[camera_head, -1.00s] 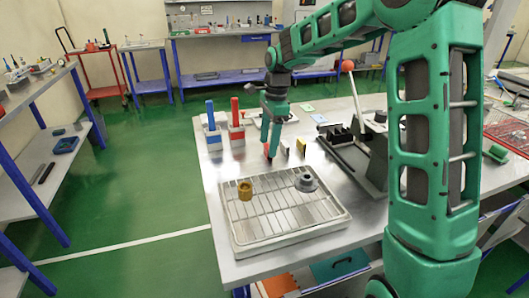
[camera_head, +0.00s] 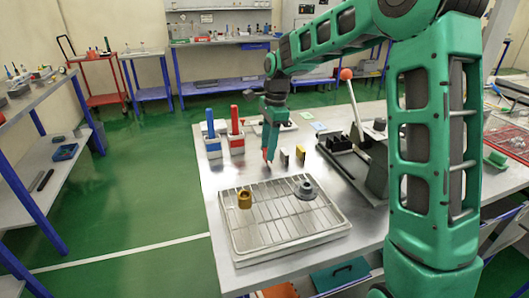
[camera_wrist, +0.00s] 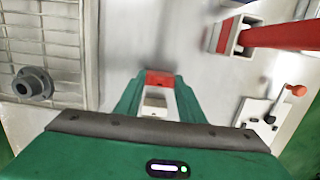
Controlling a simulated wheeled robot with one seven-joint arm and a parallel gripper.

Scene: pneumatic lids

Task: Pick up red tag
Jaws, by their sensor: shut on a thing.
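The red tag (camera_wrist: 159,78) is a small red piece between my fingertips in the wrist view. My gripper (camera_head: 269,158) points down over the table (camera_head: 205,178), behind the wire-rack tray, and is shut on the red tag. In the head view only a bit of the red tag (camera_head: 265,154) shows beside the fingers. A yellow tag (camera_head: 284,158) and a dark tag (camera_head: 300,153) stand upright just right of my gripper. I cannot tell whether the red tag touches the table.
The tray (camera_head: 290,240) in front holds a brass cup (camera_head: 244,198) and a grey flanged part (camera_head: 306,188). Blue (camera_head: 210,125) and red (camera_head: 235,120) handled tools stand in holders to the left. A fixture with a red-knobbed lever (camera_head: 346,74) stands to the right.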

